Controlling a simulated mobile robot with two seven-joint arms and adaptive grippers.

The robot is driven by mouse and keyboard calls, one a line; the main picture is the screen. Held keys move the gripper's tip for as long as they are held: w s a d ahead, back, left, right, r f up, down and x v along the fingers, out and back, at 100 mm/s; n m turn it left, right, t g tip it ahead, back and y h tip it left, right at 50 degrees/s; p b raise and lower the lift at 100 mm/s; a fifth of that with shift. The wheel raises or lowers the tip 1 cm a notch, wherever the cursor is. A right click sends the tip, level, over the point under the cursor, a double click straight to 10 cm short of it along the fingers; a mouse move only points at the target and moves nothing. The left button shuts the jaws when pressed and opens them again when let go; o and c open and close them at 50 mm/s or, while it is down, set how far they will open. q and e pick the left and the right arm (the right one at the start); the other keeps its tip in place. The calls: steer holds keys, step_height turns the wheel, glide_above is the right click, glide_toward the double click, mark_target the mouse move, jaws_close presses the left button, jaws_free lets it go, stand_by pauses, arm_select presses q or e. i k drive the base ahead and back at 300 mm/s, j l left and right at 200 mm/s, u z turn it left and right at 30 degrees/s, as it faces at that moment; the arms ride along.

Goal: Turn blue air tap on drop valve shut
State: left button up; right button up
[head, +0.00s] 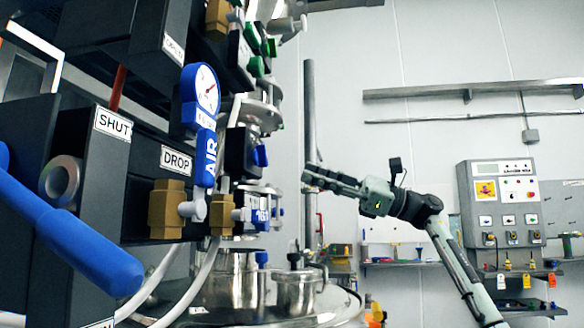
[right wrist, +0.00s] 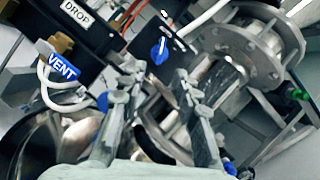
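A black box with a white DROP label (head: 176,159) stands at left in the head view, beside a SHUT label (head: 113,124). A blue handle marked AIR (head: 206,158) hangs upright there below a blue-rimmed gauge (head: 205,88). A small blue tap (head: 260,156) sits on a black housing behind it; a blue tap (right wrist: 160,50) also shows on a black box in the right wrist view. My right gripper (head: 311,177) points left, apart from the DROP box. In the right wrist view its fingers (right wrist: 155,84) are spread and empty. My left gripper is out of view.
A large blue lever (head: 75,243) fills the lower left. Steel vessels (head: 235,278) stand below the valves, and a grey vertical pipe (head: 310,110) rises near my gripper. A blue VENT tag (right wrist: 63,67) and flanged steel pipe (right wrist: 252,50) crowd the wrist view.

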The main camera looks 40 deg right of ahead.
mark_target(206, 137)
steer(key=k, duration=1.5)
